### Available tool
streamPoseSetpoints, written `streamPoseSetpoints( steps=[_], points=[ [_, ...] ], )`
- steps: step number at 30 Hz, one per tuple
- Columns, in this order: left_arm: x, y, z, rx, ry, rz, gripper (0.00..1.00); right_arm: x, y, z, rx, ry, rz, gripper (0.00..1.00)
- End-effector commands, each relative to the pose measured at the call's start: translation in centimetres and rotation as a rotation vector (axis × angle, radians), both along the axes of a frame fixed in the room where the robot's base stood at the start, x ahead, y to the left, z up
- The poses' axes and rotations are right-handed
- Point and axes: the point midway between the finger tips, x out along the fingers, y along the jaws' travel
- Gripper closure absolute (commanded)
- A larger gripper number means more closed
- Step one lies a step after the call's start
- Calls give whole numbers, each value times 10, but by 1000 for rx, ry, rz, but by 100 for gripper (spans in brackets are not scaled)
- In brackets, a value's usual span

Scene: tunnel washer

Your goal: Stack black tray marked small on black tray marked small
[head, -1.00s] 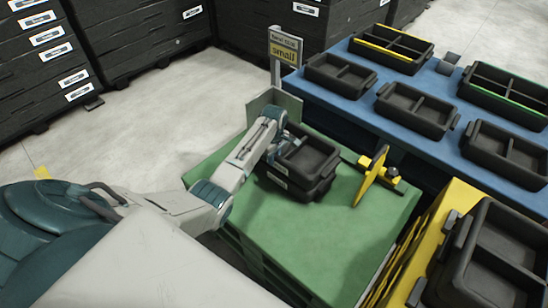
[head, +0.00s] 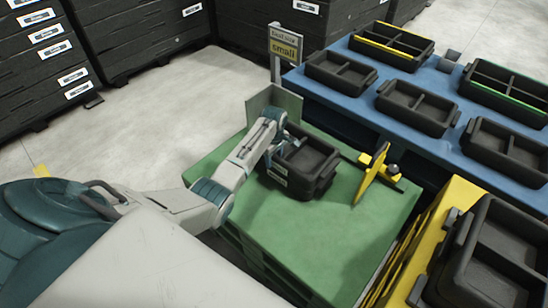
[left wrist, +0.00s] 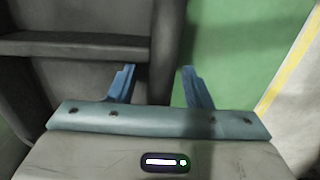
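Two black trays stand stacked on the green table. The upper tray (head: 311,157) is divided in two and sits on the lower tray (head: 297,190); white labels show on their near-left side, too small to read. My left gripper (head: 278,150) is at the left edge of the upper tray. In the left wrist view its blue fingers (left wrist: 160,85) are apart, with the upper tray's wall (left wrist: 163,50) running between them; I cannot see them pressing on it. My right gripper is in neither view.
A sign reading "small" (head: 285,48) stands behind the green table (head: 300,245). A yellow upright plate (head: 371,172) stands right of the stack. A blue table (head: 400,130) holds several divided black trays. Another black tray (head: 500,255) is at lower right. The green table's front is clear.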

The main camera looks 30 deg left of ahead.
Motion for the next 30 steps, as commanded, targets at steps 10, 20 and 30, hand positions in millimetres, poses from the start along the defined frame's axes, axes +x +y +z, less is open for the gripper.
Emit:
streamPoseSetpoints(
  steps=[10, 20, 30],
  points=[
    [0, 1, 17, 1, -1, 0, 55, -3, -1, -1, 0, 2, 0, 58],
    [0, 0, 82, 1, -3, 0, 55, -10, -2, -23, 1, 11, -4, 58],
    [0, 0, 108, 0, 0, 0, 55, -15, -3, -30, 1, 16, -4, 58]
  ],
)
